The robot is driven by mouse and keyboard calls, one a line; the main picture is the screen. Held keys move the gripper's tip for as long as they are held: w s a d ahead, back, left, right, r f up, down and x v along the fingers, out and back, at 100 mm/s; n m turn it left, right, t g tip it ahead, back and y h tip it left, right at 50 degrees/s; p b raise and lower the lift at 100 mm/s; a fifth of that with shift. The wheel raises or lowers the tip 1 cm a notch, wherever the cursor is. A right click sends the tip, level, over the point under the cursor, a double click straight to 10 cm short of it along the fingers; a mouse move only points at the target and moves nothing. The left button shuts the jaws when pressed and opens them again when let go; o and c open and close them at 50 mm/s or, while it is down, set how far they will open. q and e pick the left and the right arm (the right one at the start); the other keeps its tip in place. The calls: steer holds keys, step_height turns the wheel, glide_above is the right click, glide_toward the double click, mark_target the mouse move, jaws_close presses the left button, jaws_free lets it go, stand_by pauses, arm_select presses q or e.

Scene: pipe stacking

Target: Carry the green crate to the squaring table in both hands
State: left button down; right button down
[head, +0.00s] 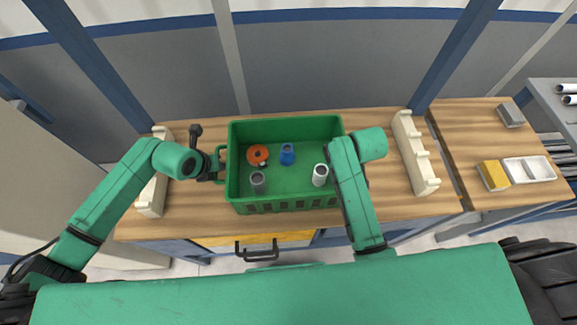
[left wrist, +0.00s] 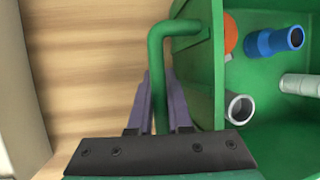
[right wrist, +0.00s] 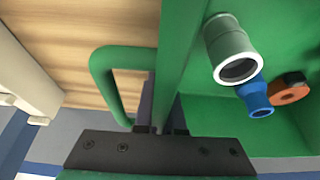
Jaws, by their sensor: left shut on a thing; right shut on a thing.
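The green crate (head: 300,122) is over the wooden worktop (head: 210,218); I cannot tell whether it touches. It holds an orange ring (head: 253,153), a blue fitting (head: 287,154), a grey fitting (head: 258,182) and a white fitting (head: 320,174). My left gripper (head: 217,165) is shut on the crate's left handle (left wrist: 157,65). My right gripper (right wrist: 163,118) is shut on the crate's right wall, beside the right handle (right wrist: 101,80). My right arm hides that grip in the head view. I cannot tell which surface is the squaring table.
Cream notched racks stand left (head: 152,190) and right (head: 415,155) of the crate. A second wooden top (head: 465,130) at the right bears a yellow block (head: 494,176), a white tray (head: 545,169) and a grey block (head: 510,115). A grey table with pipes (head: 567,89) is beyond.

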arm_select(q)
steer(key=shift+r, duration=0.1)
arm_select(e)
steer(key=shift+r, duration=0.1)
stand_by(0.7)
